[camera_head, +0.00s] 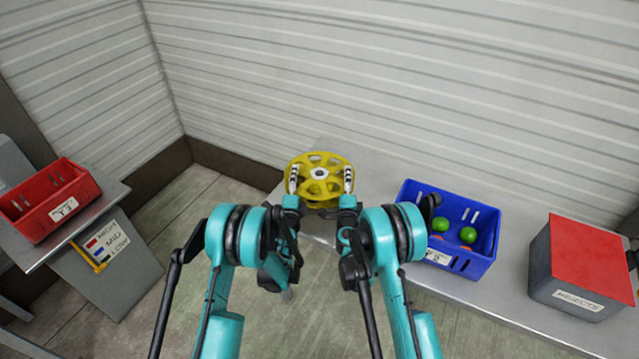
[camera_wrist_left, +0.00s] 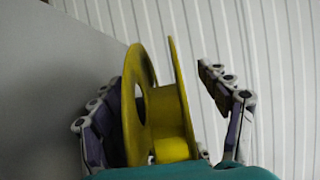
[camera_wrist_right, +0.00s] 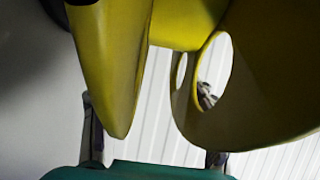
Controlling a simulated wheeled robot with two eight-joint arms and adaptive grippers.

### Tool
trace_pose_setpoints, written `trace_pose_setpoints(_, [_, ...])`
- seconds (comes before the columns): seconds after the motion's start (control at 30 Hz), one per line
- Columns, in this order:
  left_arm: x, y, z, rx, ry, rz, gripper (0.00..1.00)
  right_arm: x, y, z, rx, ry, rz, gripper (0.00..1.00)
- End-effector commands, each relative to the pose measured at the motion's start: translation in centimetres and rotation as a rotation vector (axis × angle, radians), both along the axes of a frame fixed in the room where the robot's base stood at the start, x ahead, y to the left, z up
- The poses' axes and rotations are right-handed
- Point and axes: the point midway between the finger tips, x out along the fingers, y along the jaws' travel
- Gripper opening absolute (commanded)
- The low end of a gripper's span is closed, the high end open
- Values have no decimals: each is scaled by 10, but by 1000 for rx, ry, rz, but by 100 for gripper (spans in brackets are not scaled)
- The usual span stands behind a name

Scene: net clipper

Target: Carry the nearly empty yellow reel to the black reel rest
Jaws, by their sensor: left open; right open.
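The yellow reel (camera_head: 319,196) sits at the far left end of the grey bench, its spoked face visible. My left gripper (camera_head: 292,179) is open at the reel's left side; in the left wrist view the reel (camera_wrist_left: 137,115) stands between the spread fingers. My right gripper (camera_head: 348,180) is open at the reel's right side; in the right wrist view the reel (camera_wrist_right: 105,65) fills the upper part, close to the fingers. I cannot tell whether any finger touches it. I cannot make out the black reel rest in any view.
A blue crate (camera_head: 405,231) with green and orange balls stands right of the reel. Farther right is a grey box with a red top (camera_head: 580,255), labelled REJECTS. A red bin (camera_head: 48,203) stands on a separate grey stand at left. A corrugated wall rises behind the bench.

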Motion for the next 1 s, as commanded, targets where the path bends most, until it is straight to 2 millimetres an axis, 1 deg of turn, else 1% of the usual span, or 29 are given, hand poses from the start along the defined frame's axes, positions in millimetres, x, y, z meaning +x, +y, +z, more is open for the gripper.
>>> trace_pose_setpoints(0.37, [0,2,0,0,0,1,93,0,0,0,0,0,-1,59])
trace_pose_setpoints(0.47, [-1,12,0,0,0,4,93,0,0,0,0,0,-1,59])
trace_pose_setpoints(0.7, [-8,51,0,-1,0,4,93,0,0,0,0,0,-1,59])
trace_pose_setpoints(0.8, [-11,63,0,0,0,3,93,0,0,0,0,0,-1,59])
trace_pose_setpoints(1.0, [-12,69,0,0,0,-1,93,0,0,0,0,0,-1,59])
